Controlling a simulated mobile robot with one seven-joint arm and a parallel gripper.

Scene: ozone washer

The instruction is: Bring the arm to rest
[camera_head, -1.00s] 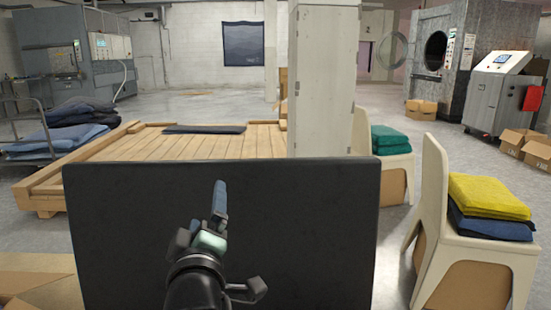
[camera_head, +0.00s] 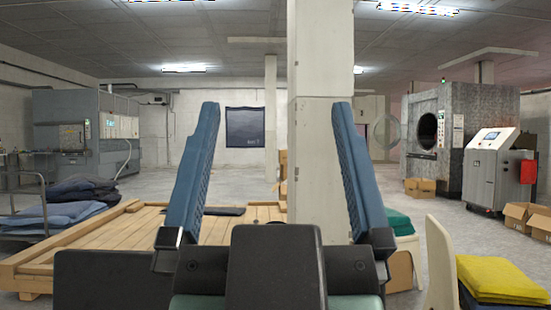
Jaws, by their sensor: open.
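My gripper (camera_head: 275,108) stands upright, close in front of the camera. Its two blue fingers point up and are spread wide apart, with nothing between them. The wrist and dark gripper body fill the lower middle of the view. The rest of my arm is hidden below the frame.
A low wooden platform (camera_head: 90,250) lies ahead to the left, beside a cart with folded dark cloths (camera_head: 62,213). A pale pillar (camera_head: 315,60) stands behind the gripper. At right are a chair (camera_head: 438,262) with yellow cloth (camera_head: 500,280), a console (camera_head: 490,172) and boxes (camera_head: 520,215).

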